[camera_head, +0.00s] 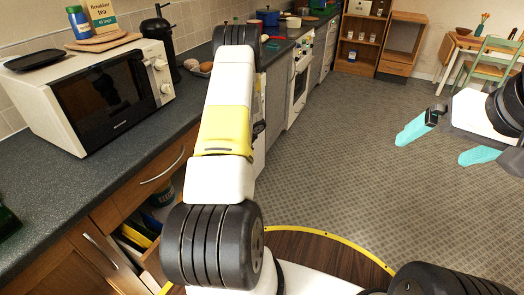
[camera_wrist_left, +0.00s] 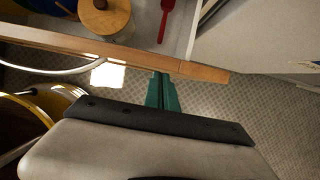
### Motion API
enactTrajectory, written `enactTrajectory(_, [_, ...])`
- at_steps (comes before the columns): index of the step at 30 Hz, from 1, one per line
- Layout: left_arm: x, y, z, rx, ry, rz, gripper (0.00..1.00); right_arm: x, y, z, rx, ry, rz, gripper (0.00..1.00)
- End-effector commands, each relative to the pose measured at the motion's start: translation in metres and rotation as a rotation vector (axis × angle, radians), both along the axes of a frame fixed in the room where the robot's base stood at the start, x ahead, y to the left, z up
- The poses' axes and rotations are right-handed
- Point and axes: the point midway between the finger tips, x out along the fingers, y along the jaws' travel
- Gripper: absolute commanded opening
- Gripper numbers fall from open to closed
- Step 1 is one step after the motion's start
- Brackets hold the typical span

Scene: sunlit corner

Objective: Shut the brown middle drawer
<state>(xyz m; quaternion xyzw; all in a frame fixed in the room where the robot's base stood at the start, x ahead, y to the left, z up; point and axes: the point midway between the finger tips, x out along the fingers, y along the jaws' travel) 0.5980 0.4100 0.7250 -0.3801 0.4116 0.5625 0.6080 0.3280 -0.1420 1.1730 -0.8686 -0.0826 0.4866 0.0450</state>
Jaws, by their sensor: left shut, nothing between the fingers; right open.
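In the left wrist view an open drawer shows its wooden front (camera_wrist_left: 130,53) with a pale curved handle (camera_wrist_left: 50,70). I take it to be the middle drawer. A wooden-lidded jar (camera_wrist_left: 105,15) and a red utensil (camera_wrist_left: 165,20) lie inside. My left gripper (camera_wrist_left: 162,78) is shut and empty, its green fingertips at the outer side of the front, near its right end; I cannot tell if they touch. In the head view my left arm hides that gripper and part of the drawers. My right gripper (camera_head: 440,143) is open and empty above the floor.
A microwave (camera_head: 110,90) stands on the dark counter (camera_head: 60,190). Below it are a drawer with a curved handle (camera_head: 162,170) and an open space with several items. A white stove (camera_head: 300,80) stands further along. The tiled floor (camera_head: 350,150) at the right is clear.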

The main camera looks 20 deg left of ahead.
Motion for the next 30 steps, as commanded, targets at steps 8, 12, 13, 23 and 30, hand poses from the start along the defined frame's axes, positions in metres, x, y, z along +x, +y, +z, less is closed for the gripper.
enactTrajectory(8, [0.004,0.055,0.000,0.001,-0.002,0.006,0.00,0.000,0.000,0.000,0.000,0.000,0.000,1.00])
enactTrajectory(12, [0.006,0.078,0.000,0.000,-0.001,0.005,0.00,0.000,0.000,0.000,0.000,0.000,0.000,1.00])
enactTrajectory(13, [0.006,0.083,0.000,0.000,-0.002,0.005,0.00,0.000,0.000,0.000,0.000,0.000,0.000,1.00])
enactTrajectory(23, [0.009,0.117,0.000,-0.001,-0.001,0.002,0.00,0.000,0.000,0.000,0.000,0.000,0.000,1.00])
enactTrajectory(30, [0.010,0.125,0.000,-0.001,0.000,0.001,0.00,0.000,0.000,0.000,0.000,0.000,0.000,1.00])
